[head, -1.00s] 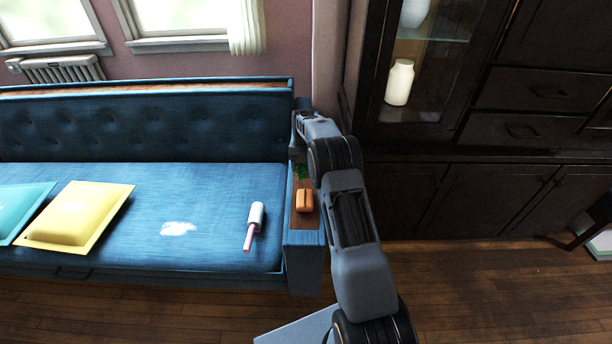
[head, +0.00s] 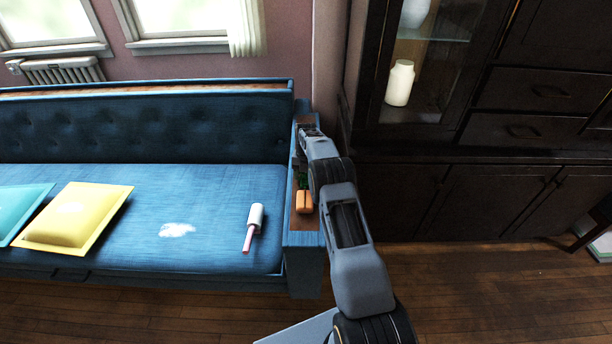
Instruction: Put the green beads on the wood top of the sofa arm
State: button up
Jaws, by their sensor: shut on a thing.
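The green beads (head: 303,182) show as a small dark green patch at the right end of the sofa, just behind an orange object. My gripper (head: 301,168) is above the sofa arm and shut on the beads; its fingers are small and partly hidden by my own wrist. The wood top of the sofa arm (head: 301,222) is a narrow brown strip set in blue upholstery. The beads are over this strip, and I cannot tell whether they touch it.
An orange object (head: 304,202) stands on the wood top, close in front of the beads. A lint roller (head: 255,217) and a yellow cushion (head: 75,217) lie on the blue seat. A dark cabinet (head: 450,195) stands to the right. Bare wood shows at the front of the arm top.

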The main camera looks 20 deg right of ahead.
jog(key=shift+f, duration=0.2)
jog(key=o, duration=1)
